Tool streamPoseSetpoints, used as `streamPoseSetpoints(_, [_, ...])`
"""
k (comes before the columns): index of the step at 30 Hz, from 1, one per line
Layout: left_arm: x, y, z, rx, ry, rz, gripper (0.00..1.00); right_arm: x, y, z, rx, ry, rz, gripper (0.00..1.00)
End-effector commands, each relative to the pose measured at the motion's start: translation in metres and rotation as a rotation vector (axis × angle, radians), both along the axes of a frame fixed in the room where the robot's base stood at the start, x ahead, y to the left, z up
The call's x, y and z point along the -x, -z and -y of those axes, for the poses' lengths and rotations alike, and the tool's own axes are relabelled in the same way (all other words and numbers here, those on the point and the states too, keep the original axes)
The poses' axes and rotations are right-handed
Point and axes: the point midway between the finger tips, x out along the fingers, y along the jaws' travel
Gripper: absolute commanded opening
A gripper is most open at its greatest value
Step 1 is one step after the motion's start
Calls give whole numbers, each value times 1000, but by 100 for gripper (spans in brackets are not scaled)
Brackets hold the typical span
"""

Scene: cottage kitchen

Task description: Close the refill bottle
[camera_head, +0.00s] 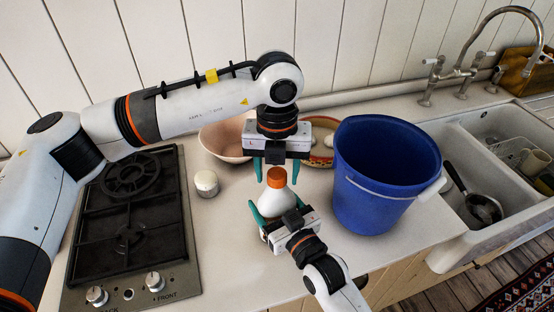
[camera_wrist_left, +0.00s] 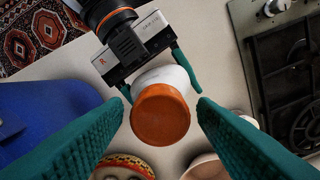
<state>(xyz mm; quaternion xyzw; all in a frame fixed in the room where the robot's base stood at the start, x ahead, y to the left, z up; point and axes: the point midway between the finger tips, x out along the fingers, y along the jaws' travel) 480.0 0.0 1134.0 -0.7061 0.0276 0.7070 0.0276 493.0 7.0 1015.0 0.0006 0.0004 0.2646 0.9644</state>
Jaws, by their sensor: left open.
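The refill bottle (camera_head: 272,202) is white with an orange cap (camera_head: 276,178) on its top. It stands upright near the counter's front edge. My left gripper (camera_head: 276,170) points down above it, with its open teal fingers on either side of the cap. In the left wrist view the cap (camera_wrist_left: 160,116) shows between the fingers, with a gap on each side. My right gripper (camera_head: 275,208) comes from the front, its fingers against both sides of the bottle's white body. Whether the cap is screwed tight cannot be told.
A blue bucket (camera_head: 375,207) stands close on the right. A pink bowl (camera_head: 222,142) and a patterned dish (camera_head: 322,160) are behind. A small white jar (camera_head: 206,184) and a gas hob (camera_head: 130,245) are left. The sink (camera_head: 455,215) lies right.

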Motion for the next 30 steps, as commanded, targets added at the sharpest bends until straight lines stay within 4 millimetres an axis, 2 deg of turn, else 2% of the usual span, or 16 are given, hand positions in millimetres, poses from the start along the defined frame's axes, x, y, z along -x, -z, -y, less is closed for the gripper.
streamPoseSetpoints(7, [0,0,0,0,0,0,51,0,0,0,-1,0,1,10])
streamPoseSetpoints(15, [0,0,0,0,0,0,7,0,0,0,-1,0,1,10])
streamPoseSetpoints(20, [0,0,0,0,19,0,7,0,0,0,-1,0,1,10])
streamPoseSetpoints(23, [0,0,0,0,123,1,7,0,0,0,-1,0,1,10])
streamPoseSetpoints(30, [-1,0,0,0,667,1,7,0,0,0,-1,0,1,10])
